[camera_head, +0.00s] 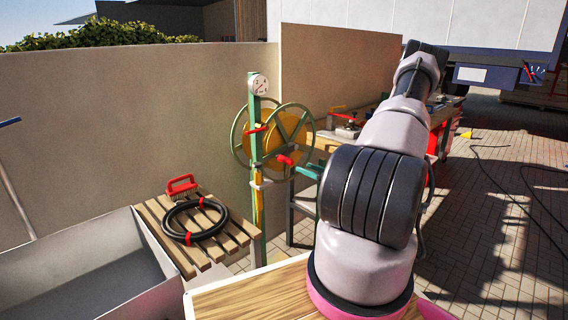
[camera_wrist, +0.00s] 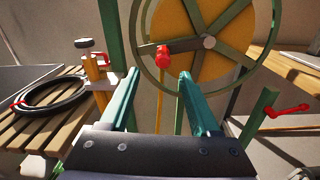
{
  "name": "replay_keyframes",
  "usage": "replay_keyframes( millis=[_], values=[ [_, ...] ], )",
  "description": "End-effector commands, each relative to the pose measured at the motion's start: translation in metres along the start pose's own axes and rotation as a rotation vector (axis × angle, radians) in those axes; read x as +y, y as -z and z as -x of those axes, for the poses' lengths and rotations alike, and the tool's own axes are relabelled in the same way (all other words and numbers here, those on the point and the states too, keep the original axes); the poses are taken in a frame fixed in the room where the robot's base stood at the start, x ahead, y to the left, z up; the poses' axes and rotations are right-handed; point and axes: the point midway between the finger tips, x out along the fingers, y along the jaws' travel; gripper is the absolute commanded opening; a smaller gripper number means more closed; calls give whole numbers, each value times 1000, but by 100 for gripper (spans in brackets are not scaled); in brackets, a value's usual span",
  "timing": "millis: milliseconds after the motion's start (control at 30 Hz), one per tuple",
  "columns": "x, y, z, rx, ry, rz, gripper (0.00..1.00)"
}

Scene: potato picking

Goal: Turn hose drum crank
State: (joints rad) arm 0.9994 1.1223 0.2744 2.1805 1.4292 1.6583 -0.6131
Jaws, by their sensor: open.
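The hose drum (camera_head: 291,121) is a green spoked wheel with a yellow disc, standing upright by the wall. It also fills the top of the wrist view (camera_wrist: 232,22). Its crank is a dark arm running left from the hub to a red knob (camera_wrist: 163,57). A red knob (camera_head: 285,160) also shows low on the wheel in the head view. My gripper (camera_wrist: 158,77) is open, with two teal fingers apart and nothing between them. In the wrist view the crank knob appears just above the gap between the fingertips; the remaining distance is hard to tell.
A green post (camera_head: 255,180) with a gauge stands left of the drum. A black hose coil (camera_head: 194,220) and red brush (camera_head: 182,185) lie on a slatted wooden bench. A red-handled lever (camera_wrist: 290,110) is right of my gripper. A workbench (camera_head: 350,135) stands behind my arm.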

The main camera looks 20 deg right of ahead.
Motion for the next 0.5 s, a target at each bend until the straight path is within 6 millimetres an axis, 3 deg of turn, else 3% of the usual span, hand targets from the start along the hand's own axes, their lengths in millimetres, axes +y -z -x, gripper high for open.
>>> replay_keyframes(
  millis=[167, 500],
  values=[
    [-6, 6, -5, -6, 28, -16, 63],
    [-6, 6, -66, -5, 24, -15, 63]
  ],
)
